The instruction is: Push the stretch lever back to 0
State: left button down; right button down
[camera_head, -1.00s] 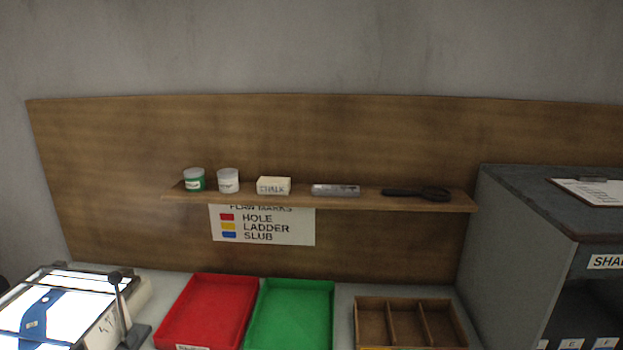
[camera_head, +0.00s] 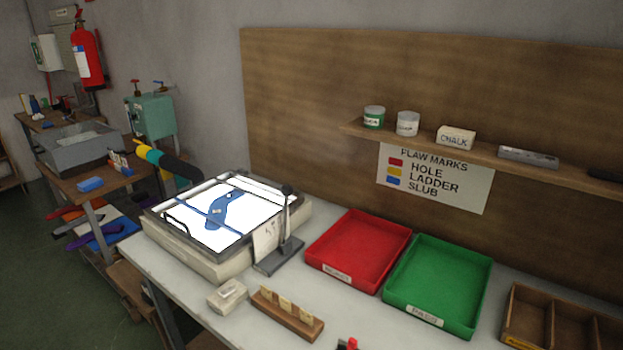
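A lever with a black ball knob (camera_head: 287,190) stands at the right front corner of the light box (camera_head: 190,250). It looks close to upright, on a dark base plate (camera_head: 279,258). A pale card with dark marks (camera_head: 265,241) is beside it; the marks are too small to read, so I cannot tell the lever's setting. A blue sock (camera_head: 226,208) lies on the lit panel, beneath dark frame bars. Neither of my grippers is in view.
A red tray (camera_head: 358,249) and a green tray (camera_head: 438,285) stand right of the lever. A wooden rack (camera_head: 287,313) and a small pale block (camera_head: 228,295) are in front. A shelf (camera_head: 480,152) hangs behind. A side table with a grey basin (camera_head: 78,148) is far left.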

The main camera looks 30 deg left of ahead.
aim_at(287, 189)
jog(key=u, duration=1.55)
jog(key=k+j+z, duration=0.1)
jog(key=j+z, duration=0.25)
jog(key=z, duration=0.15)
